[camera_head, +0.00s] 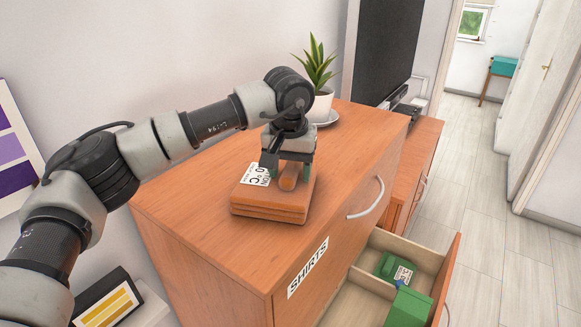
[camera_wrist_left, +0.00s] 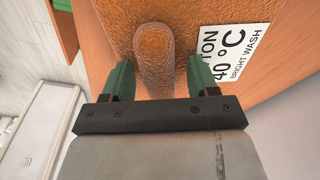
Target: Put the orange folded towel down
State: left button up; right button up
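The orange folded towel (camera_head: 268,207) lies flat on the wooden dresser top (camera_head: 185,215), near its front edge. It has a white care label and a raised rounded grip on top; it also shows in the left wrist view (camera_wrist_left: 108,18). My left gripper (camera_head: 287,173) is directly above the towel, its green-tipped fingers on either side of the grip. In the left wrist view (camera_wrist_left: 159,82) the fingers stand apart, with gaps between them and the grip, so it is open. My right gripper is not in view.
A potted plant (camera_head: 318,75) on a saucer stands at the back of the dresser top. Below, a drawer (camera_head: 446,272) stands open with green folded items (camera_head: 409,307) inside. A "SHIRTS" label (camera_head: 308,267) is on the dresser front. The floor at right is clear.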

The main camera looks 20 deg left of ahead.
pick_arm(q)
jog(key=shift+r, duration=0.65)
notch_tip(320, 180, up, 11)
jog(key=s+b, duration=0.1)
jog(key=b, duration=0.1)
jog(key=shift+s, duration=0.25)
